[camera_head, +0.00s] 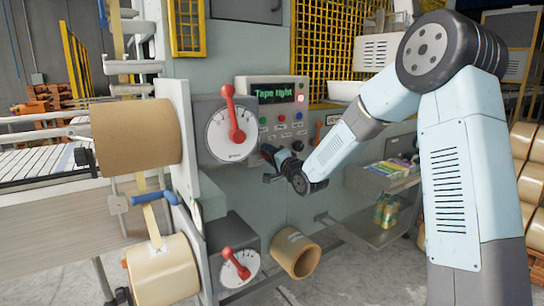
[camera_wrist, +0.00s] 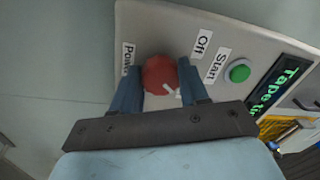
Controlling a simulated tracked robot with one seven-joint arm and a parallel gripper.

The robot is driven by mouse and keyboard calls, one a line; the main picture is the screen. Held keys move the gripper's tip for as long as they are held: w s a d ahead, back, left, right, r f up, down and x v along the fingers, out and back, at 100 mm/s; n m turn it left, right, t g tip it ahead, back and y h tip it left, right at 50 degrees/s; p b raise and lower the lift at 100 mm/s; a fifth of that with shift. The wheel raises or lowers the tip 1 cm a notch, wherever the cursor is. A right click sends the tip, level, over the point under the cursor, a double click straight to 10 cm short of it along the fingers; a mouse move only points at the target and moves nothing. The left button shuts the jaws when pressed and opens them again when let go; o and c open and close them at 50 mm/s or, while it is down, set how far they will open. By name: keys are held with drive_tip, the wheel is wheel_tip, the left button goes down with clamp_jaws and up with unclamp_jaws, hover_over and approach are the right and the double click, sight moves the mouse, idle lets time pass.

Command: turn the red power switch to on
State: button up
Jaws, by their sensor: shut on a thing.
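The red power switch (camera_wrist: 158,74) is a round knob with a white mark, on the pale control panel (camera_wrist: 225,25). In the wrist view it sits between the two fingers of my gripper (camera_wrist: 160,85), which is shut on it. A "Power" label (camera_wrist: 128,60) is on one side of the knob and an "Off" label (camera_wrist: 201,43) on the other. In the head view my gripper (camera_head: 270,158) is at the lower left of the control panel (camera_head: 246,95), and the switch is hidden there behind it.
Two dials with red levers, the upper one (camera_head: 233,118) and the lower one (camera_head: 236,263), stand left of my gripper. A shelf (camera_head: 375,180) with small goods is on the right.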

drive_tip(key=shift+w+d+f, duration=0.1)
drive_tip(key=shift+w+d, duration=0.05)
drive_tip(key=shift+d, duration=0.15)
drive_tip(key=o, duration=1.1)
drive_tip(key=shift+a, duration=0.1)
drive_tip(key=shift+c, duration=0.2)
drive_tip(key=shift+a, duration=0.1)
drive_tip(key=v, duration=1.4)
